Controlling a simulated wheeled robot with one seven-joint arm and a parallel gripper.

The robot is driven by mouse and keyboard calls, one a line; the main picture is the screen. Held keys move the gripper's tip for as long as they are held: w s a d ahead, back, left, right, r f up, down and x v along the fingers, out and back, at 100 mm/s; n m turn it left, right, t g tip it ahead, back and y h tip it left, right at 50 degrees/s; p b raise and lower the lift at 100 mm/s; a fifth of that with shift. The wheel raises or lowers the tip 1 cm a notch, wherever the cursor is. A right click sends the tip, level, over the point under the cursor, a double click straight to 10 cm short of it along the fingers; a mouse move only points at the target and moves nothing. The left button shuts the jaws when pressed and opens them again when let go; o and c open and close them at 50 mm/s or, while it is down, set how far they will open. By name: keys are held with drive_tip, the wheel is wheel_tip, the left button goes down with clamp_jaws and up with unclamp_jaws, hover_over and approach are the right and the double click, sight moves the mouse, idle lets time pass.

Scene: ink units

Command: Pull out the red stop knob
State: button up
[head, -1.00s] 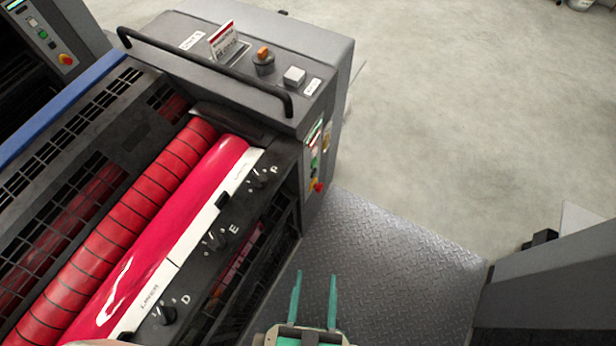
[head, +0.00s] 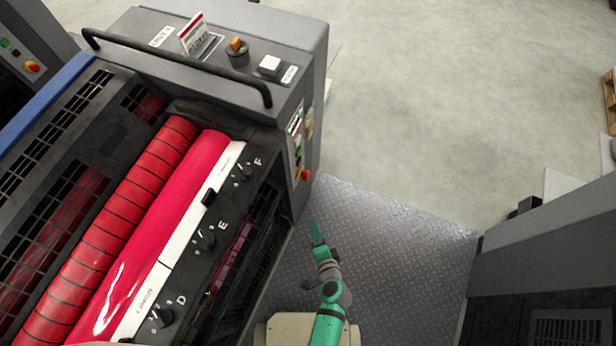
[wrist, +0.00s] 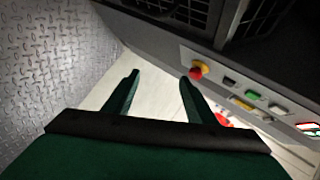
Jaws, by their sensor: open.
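The red stop knob (head: 305,174) sits low on the narrow end panel of the near press unit, on a yellow base. In the wrist view the knob (wrist: 196,72) shows just beyond the tip of the right finger, with a gap I cannot judge. My gripper (head: 316,229) is below and slightly right of the knob in the head view, over the metal floor plate. In the wrist view my gripper (wrist: 158,80) is open, with nothing between its two green fingers.
The end panel (wrist: 265,95) carries several buttons beside the knob. The press unit's red rollers (head: 165,235) lie to the left. Another unit with a similar red knob (head: 33,66) stands at far left. A grey machine (head: 555,250) stands at right. The diamond-plate floor (head: 385,245) between is clear.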

drive_tip(key=w+m+y, duration=0.1)
drive_tip(key=w+m, duration=0.1)
drive_tip(key=w, duration=0.4)
drive_tip(key=m+t+y, duration=0.2)
approach(308, 177)
drive_tip(key=x, duration=1)
drive_tip(key=shift+w+f, duration=0.15)
drive_tip(key=shift+f, duration=0.3)
drive_tip(key=shift+c, duration=0.4)
clamp_jaws()
